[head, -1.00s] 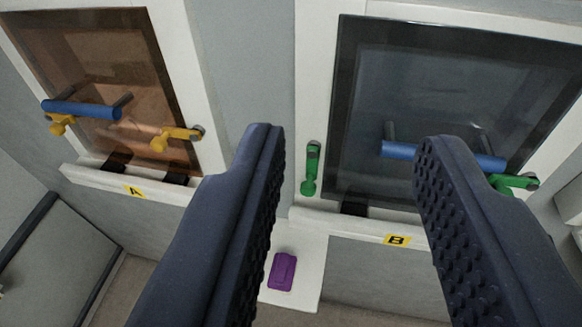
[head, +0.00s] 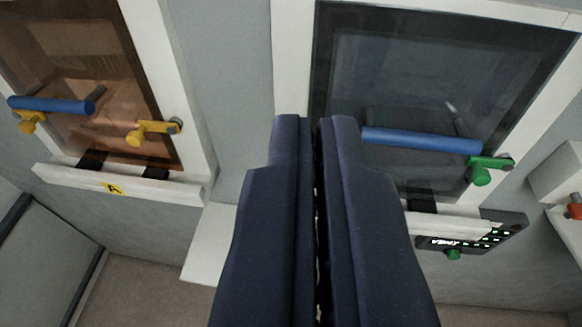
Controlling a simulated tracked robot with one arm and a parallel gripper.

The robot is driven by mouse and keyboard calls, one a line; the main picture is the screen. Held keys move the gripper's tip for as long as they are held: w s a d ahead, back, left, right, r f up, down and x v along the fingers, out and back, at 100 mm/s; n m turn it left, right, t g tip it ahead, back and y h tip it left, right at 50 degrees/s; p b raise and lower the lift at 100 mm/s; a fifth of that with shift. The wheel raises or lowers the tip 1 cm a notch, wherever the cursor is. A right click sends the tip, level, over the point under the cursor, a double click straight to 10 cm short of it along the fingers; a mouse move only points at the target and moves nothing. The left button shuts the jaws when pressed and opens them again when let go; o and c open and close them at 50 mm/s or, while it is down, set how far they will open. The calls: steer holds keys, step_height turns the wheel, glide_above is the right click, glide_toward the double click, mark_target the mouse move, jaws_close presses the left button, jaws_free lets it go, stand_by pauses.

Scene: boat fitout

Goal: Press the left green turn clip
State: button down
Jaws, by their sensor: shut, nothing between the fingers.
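My gripper (head: 316,122) is shut and empty, with its two dark blue fingers side by side in the middle of the view. The left green turn clip is hidden now behind the fingers, at the left edge of the right-hand window. The right green turn clip (head: 490,165) sits at the lower right of that window (head: 400,65), its arm pointing left over the frame. A blue bar handle (head: 422,141) crosses the lower part of the same window. I cannot tell whether the fingers touch anything.
At left, an amber window (head: 85,70) has a blue handle (head: 52,105), two yellow clips (head: 152,131) and a ledge (head: 120,186) marked A. A dark panel with lit marks (head: 470,238) and a green knob (head: 453,254) is at lower right.

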steer(key=w+a+f+n+g+h+p, duration=0.1)
steer(key=w+a+f+g+h+p, duration=0.15)
steer(key=w+f, duration=0.5)
steer(key=w+a+f+n+g+h+p, duration=0.2)
steer(key=w+a+f+g+h, duration=0.15)
steer(key=f, duration=0.65)
steer(key=w+a+f+n+t+h+p, duration=0.1)
steer(key=w+a+f+n+h+p, duration=0.2)
steer(key=a+f, duration=0.5)
steer(key=shift+w+a+f+h, duration=0.35)
steer(key=shift+a+h, duration=0.25)
steer(key=shift+a, duration=0.45)
steer(key=shift+d+f, duration=0.1)
steer(key=s+d+p+x, duration=0.1)
steer(key=s+d+x, duration=0.1)
steer(key=x, duration=1)
steer(key=shift+w+d+f, duration=0.15)
steer(key=shift+f, duration=0.25)
steer(key=shift+w+f, duration=0.1)
